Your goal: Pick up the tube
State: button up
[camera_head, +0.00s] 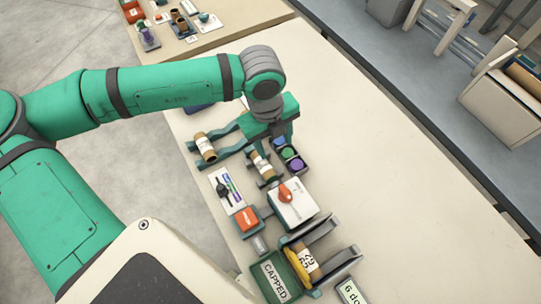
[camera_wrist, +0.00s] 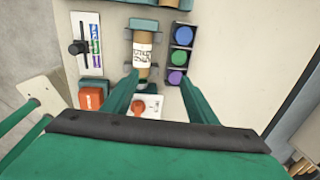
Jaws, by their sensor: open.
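A brown cardboard tube with a white printed label (camera_head: 262,165) lies in a small teal cradle below my gripper. It also shows in the wrist view (camera_wrist: 142,52), ahead of my fingers and nearer the left one. My gripper (camera_head: 274,148) points down above it, its fingers apart and empty; they show in the wrist view too (camera_wrist: 160,82). I cannot tell its exact height above the tube. A second labelled tube (camera_head: 205,147) lies on teal rails to the left. A third, labelled tube (camera_head: 307,263) lies in a grey holder at the front.
A dark box with blue, green and purple round pieces (camera_wrist: 180,57) stands close right of the tube. A slider panel (camera_head: 227,190), a white box with an orange knob (camera_head: 293,205) and a green "CAPPED" tray (camera_head: 275,281) stand nearby. The table's right side is clear.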

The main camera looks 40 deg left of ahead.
aim_at(262, 162)
jog(key=shift+g+y, duration=0.3)
jog(key=shift+g, duration=0.2)
jog(key=shift+s+a+f, duration=0.35)
jog(key=shift+a+f, duration=0.1)
jog(key=shift+f, duration=1.35)
jog(key=shift+s+a+f, duration=0.35)
jog(key=shift+a+f, duration=0.1)
jog(key=shift+f, duration=1.35)
jog(key=shift+s+a+f, duration=0.35)
jog(key=shift+a+f, duration=0.1)
jog(key=shift+f, duration=1.35)
jog(key=c, duration=1.1)
